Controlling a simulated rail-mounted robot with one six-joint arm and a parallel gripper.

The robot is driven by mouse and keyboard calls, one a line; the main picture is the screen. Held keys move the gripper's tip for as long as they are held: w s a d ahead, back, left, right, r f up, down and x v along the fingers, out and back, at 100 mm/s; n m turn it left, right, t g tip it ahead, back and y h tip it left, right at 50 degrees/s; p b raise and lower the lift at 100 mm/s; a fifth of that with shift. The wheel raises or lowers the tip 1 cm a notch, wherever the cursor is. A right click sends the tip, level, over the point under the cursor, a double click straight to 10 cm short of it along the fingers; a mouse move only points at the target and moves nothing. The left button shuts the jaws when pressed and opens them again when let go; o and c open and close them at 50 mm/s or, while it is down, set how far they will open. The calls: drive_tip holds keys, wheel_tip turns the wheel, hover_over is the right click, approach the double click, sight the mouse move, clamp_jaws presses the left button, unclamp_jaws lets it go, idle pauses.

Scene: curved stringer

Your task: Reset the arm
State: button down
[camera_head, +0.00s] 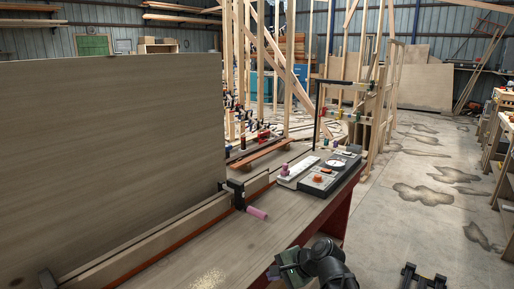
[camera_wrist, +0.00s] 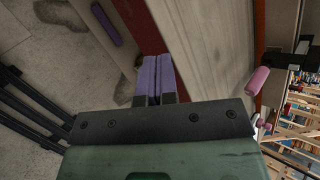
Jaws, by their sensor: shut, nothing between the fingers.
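My gripper (camera_wrist: 155,78) shows in the wrist view with its two purple fingers pressed together and nothing between them. In the head view, the green and black end of my arm is at the bottom, by the right edge of the workbench (camera_head: 222,250); the fingertips cannot be made out there. A black clamp (camera_head: 236,192) with a pink handle (camera_head: 257,213) sits at the bench's fence, apart from my gripper. The pink handle also shows at the right of the wrist view (camera_wrist: 257,82).
A large wooden panel (camera_head: 105,150) stands upright behind the fence on the left. A tray of tools and parts (camera_head: 340,163) lies at the bench's far end. Timber framing (camera_head: 250,60) stands behind. Stained concrete floor (camera_head: 425,150) lies open on the right.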

drive_tip(key=s+d+f+n+g+h+b, duration=0.2)
drive_tip(key=s+d+f+n+h+b, duration=0.35)
drive_tip(key=f, duration=0.25)
drive_tip(key=s+d+f+n+g+h+b, duration=0.2)
drive_tip(key=s+d+f+n+h+b, duration=0.25)
drive_tip(key=d+f, duration=0.35)
wheel_tip(320, 180, up, 20)
drive_tip(key=a+y+p, duration=0.1)
drive_tip(key=p, duration=1.9)
drive_tip(key=shift+s+a+p, duration=0.15)
drive_tip(key=shift+a+p, duration=0.05)
drive_tip(key=shift+p, duration=0.1)
drive_tip(key=shift+f, duration=0.1)
